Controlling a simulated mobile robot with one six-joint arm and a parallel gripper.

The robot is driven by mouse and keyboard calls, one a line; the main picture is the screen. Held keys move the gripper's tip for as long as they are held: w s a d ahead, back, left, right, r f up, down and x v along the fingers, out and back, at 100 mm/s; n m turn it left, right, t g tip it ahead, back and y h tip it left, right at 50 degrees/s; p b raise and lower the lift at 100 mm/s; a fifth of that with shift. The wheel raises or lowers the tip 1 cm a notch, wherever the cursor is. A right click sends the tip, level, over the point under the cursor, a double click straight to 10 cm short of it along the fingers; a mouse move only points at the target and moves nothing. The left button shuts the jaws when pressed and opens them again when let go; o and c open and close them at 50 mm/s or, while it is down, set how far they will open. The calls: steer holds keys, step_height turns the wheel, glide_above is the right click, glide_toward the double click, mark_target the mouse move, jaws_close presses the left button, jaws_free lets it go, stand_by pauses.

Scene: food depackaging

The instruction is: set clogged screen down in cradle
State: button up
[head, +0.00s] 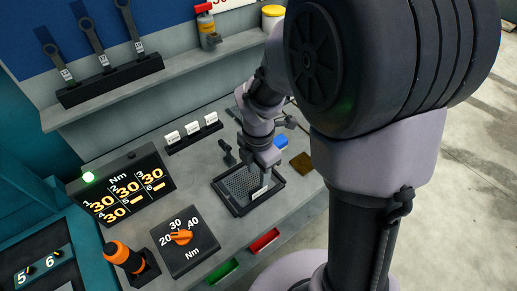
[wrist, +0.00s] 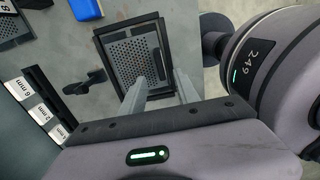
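The clogged screen (wrist: 128,58) is a grey perforated plate. It lies within the dark rectangular frame of the cradle (wrist: 100,36) in the wrist view. The screen (head: 238,183) and cradle (head: 236,211) also show on the bench in the head view. My gripper (wrist: 160,76) is over the cradle's near right part, its two pale fingers visibly apart. No object shows clearly clamped between them. Whether the fingertips touch the screen or its edge cannot be told. My arm hides part of the cradle in the head view.
A label rack (head: 194,134) stands at the back. A torque dial panel (head: 187,241), a display (head: 122,187) and an orange-topped tool (head: 124,257) stand left. Green and red bins (head: 264,241) line the front edge.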

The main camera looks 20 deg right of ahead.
step_height(320, 180, up, 9)
steer(key=p, duration=0.2)
steer(key=shift+f, duration=0.1)
